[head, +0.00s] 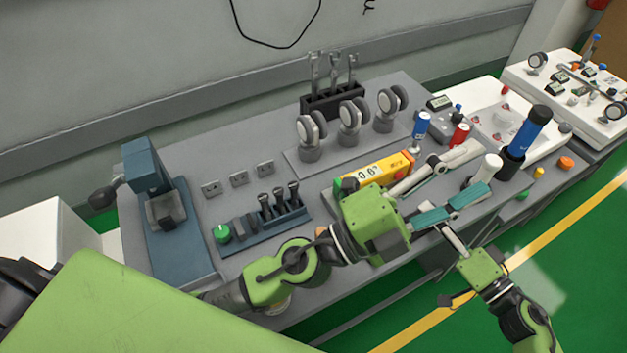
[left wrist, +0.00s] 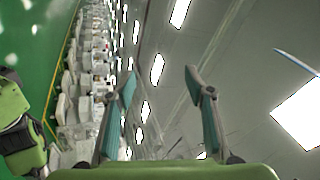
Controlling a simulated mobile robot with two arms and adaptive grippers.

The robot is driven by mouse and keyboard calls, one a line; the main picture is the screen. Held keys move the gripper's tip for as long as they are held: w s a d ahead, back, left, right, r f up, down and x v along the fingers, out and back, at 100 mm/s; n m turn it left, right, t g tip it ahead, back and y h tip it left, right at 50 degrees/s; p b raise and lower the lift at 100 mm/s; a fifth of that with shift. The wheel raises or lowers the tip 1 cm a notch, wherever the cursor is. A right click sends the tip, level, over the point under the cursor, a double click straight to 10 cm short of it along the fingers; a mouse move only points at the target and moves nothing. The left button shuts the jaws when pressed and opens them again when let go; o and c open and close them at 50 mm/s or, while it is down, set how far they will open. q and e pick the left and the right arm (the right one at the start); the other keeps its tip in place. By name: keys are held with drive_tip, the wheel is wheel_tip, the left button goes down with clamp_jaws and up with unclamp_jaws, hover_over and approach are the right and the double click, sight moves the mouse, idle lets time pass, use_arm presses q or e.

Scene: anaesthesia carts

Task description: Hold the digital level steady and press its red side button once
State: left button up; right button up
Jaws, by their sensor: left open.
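The digital level (head: 368,172) is a yellow-orange bar with a pale display reading about 0.6°. It lies on the grey cart top, just behind my left gripper's body, which hides part of its near side. Red marks show near its right end; I cannot make out which is the button. My left gripper (head: 475,174) is open, its fingers pointing right, past the level and not around it. Its two teal pads stand apart with nothing between them in the left wrist view (left wrist: 163,92). My right gripper (head: 440,255) is in front of the cart edge, apart from the level; its fingers partly overlap my left one in view.
Blue (head: 422,126) and red (head: 460,135) cylinders stand behind the fingers. A white-topped cylinder (head: 488,167) and a tall blue cylinder (head: 530,132) stand to the right. A dark blue stand (head: 160,205) is at left.

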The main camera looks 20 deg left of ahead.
use_arm(q)
drive_tip(key=w+a+r+m+t+y, duration=0.25)
drive_tip(key=w+a+r, duration=0.2)
drive_tip(key=a, duration=0.55)
drive_tip(key=m+g+y, duration=0.6)
drive_tip(key=m+g, duration=0.1)
drive_tip(key=m, duration=1)
approach(365, 174)
drive_tip(key=x, duration=1)
drive_tip(key=shift+f, duration=0.35)
clamp_jaws()
use_arm(e)
clamp_jaws()
